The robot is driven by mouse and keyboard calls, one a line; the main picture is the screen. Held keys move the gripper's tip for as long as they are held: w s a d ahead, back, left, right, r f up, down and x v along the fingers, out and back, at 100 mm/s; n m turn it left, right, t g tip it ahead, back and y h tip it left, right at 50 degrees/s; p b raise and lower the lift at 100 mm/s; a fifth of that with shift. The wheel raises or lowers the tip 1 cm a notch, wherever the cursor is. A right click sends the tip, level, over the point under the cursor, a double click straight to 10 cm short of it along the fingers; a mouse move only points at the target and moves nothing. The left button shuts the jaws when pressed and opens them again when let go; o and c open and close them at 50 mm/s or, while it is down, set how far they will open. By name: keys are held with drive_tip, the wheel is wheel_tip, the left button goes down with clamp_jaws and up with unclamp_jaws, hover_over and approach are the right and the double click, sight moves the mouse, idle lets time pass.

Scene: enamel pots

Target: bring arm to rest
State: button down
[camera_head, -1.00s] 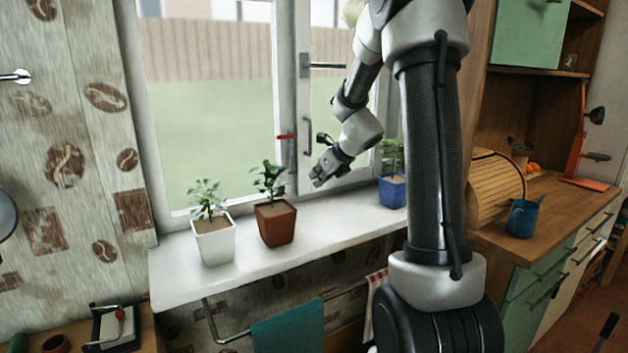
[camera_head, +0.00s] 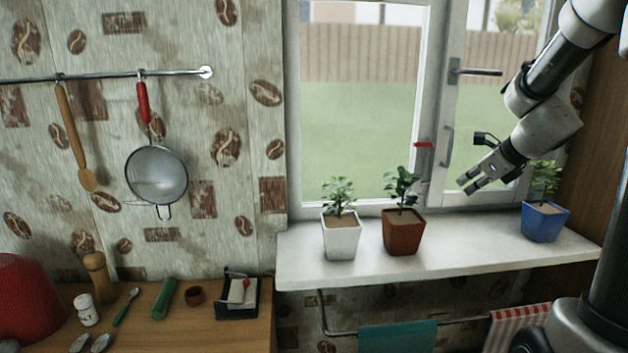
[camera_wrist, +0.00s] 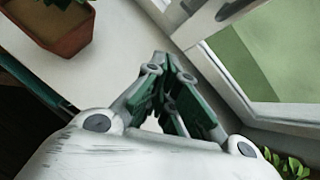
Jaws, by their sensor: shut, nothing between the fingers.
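My gripper (camera_head: 468,187) hangs in the air above the white windowsill (camera_head: 470,254), in front of the window. It is between the brown pot (camera_head: 403,236) and the blue pot (camera_head: 543,222) in the head view. In the wrist view my gripper (camera_wrist: 162,62) has its fingers together with nothing between them. The brown pot (camera_wrist: 62,38) also shows there at the upper left, apart from the fingers. A white pot (camera_head: 341,238) stands left of the brown one. All three pots hold green plants and stand upright on the sill.
The window frame (camera_head: 435,100) with its handle (camera_head: 475,71) is close behind my arm. A towel rail with a teal towel (camera_head: 398,338) and a striped towel (camera_head: 515,325) hangs below the sill. A wooden counter (camera_head: 190,330) with small items is at left; a sieve (camera_head: 157,176) hangs above it.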

drive_tip(key=s+a+r+n+g+h, duration=0.1)
drive_tip(key=s+a+n+g, duration=0.1)
drive_tip(key=s+n, duration=1.2)
drive_tip(key=s+a+r+n+g+h, duration=0.1)
drive_tip(key=s+a+n, duration=0.4)
drive_tip(key=s+n, duration=0.9)
drive_tip(key=shift+s+n+g, duration=0.2)
drive_tip(key=shift+n+g, duration=0.3)
drive_tip(key=shift+n, duration=0.1)
drive_tip(key=shift+r, duration=0.1)
